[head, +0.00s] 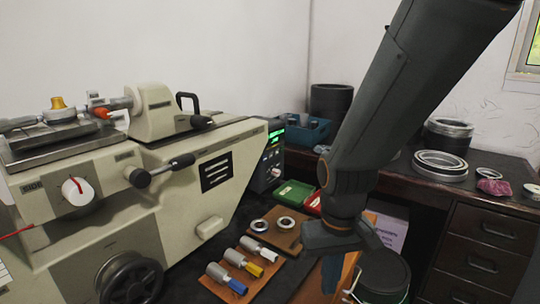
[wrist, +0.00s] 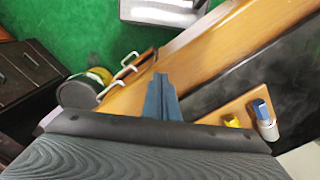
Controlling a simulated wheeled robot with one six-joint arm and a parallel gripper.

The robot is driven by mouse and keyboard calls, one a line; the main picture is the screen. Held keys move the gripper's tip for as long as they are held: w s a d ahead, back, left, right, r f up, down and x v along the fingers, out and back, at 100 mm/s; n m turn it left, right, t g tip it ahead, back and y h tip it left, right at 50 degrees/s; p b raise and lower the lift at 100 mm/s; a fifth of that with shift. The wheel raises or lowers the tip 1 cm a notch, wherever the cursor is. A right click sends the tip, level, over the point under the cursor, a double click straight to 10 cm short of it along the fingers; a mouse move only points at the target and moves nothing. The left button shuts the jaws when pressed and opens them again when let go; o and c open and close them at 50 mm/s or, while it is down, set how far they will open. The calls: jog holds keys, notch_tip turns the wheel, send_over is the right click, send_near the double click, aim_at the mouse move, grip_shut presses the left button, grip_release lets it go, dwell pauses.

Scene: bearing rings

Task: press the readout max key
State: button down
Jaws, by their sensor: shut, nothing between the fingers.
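The readout (head: 268,152) is a dark box with a green lit display and small keys on its front, behind the right end of the beige machine in the head view. Its keys are too small to tell which is the max key. It does not show in the wrist view. My gripper (head: 331,272) hangs pointing down at the front edge of the bench, well in front of the readout and to its right. Its blue fingers (wrist: 160,85) are together and empty in the wrist view, above the wooden bench edge.
A board (head: 207,284) with several coloured-handled plugs lies left of my gripper. Rings (head: 286,223) lie on another board, with green (head: 294,192) and red trays behind. The beige measuring machine (head: 80,215) fills the left. A bin (head: 384,272) stands on the right.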

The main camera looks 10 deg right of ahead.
aim_at(271, 155)
jog(key=w+r+n+t+p, duration=0.1)
jog(key=w+t+p, duration=0.1)
jog(key=w, duration=0.5)
jog(key=w+d+r+n+t+p, duration=0.1)
jog(key=w+r+n+t+p, duration=0.1)
jog(key=w, duration=0.6)
jog(key=w+d+r+n+t+p, duration=0.1)
jog(key=w+t+p, duration=0.3)
jog(key=w, duration=0.4)
jog(key=shift+w+r+t, duration=0.2)
jog(key=shift+r+t, duration=0.3)
jog(key=shift+t, duration=0.2)
jog(key=w+r+n+t+p, duration=0.1)
jog(key=w+t, duration=0.1)
jog(key=w+d+r+n+t+p, duration=0.1)
jog(key=w+n+t, duration=0.1)
jog(key=w, duration=0.1)
jog(key=w+r+n+t+p, duration=0.1)
jog(key=w+t, duration=0.2)
jog(key=shift+w+d+r, duration=0.2)
jog(key=shift+w+r, duration=0.05)
jog(key=shift+r, duration=0.1)
jog(key=shift+d+r+n+t, duration=0.15)
jog(key=shift+r+n+t, duration=0.65)
jog(key=shift+t, duration=0.4)
jog(key=w+a+b, duration=0.1)
jog(key=w+a, duration=0.5)
jog(key=shift+w+a, duration=0.15)
jog(key=shift+a, duration=0.05)
